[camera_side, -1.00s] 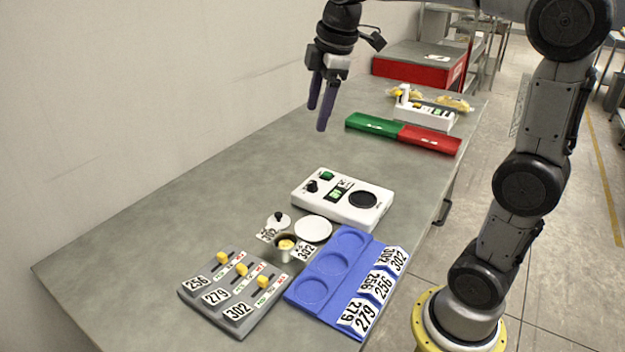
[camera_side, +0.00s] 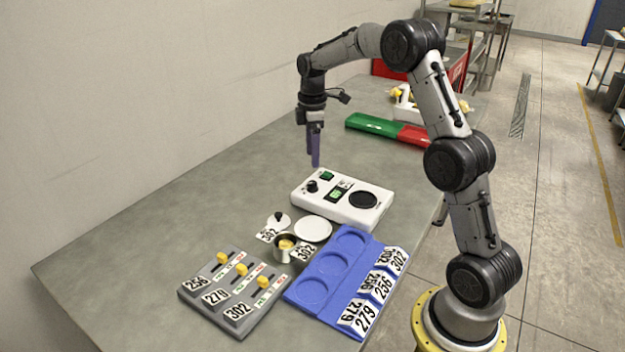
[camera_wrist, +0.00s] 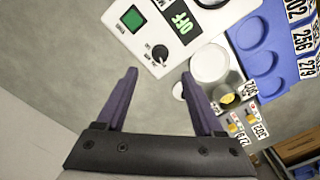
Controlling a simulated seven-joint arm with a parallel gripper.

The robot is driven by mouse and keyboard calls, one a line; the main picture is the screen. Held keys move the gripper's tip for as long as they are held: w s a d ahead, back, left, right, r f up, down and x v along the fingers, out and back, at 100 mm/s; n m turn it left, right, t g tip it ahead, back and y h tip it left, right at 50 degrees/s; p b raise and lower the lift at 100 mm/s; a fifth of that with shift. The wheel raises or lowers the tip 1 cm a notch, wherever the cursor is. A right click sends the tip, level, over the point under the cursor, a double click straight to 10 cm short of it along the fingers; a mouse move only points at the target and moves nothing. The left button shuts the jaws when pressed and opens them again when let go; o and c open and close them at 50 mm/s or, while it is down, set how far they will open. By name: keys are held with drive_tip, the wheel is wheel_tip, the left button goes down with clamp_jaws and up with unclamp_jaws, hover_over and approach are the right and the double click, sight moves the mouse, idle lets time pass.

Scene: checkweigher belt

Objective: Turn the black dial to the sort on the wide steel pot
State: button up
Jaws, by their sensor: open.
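The black dial (camera_side: 312,187) sits at the left end of the white scale unit (camera_side: 330,214); it also shows in the wrist view (camera_wrist: 159,54), where its pointer is a pale line. A green button (camera_wrist: 133,18) is near it, and the display (camera_wrist: 180,22) reads OFF. A small steel pot (camera_side: 283,253) with yellow contents stands in front of the unit, tagged 302. Its lid (camera_side: 278,222) lies beside it, with another 302 tag. My gripper (camera_side: 314,164) is open and empty, pointing down above and just behind the dial, apart from it.
A white disc (camera_side: 313,229) lies between pot and unit. A blue tray (camera_side: 298,292) with round recesses and number tags is at front right. A grey panel (camera_side: 252,321) with yellow sliders is at front left. Green (camera_side: 373,125) and red trays lie behind. The left table is clear.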

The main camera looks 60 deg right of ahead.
sight(313, 182)
wheel_tip(313, 182, down, 9)
drive_tip(key=shift+r, duration=0.1)
idle(0.4)
clamp_jaws()
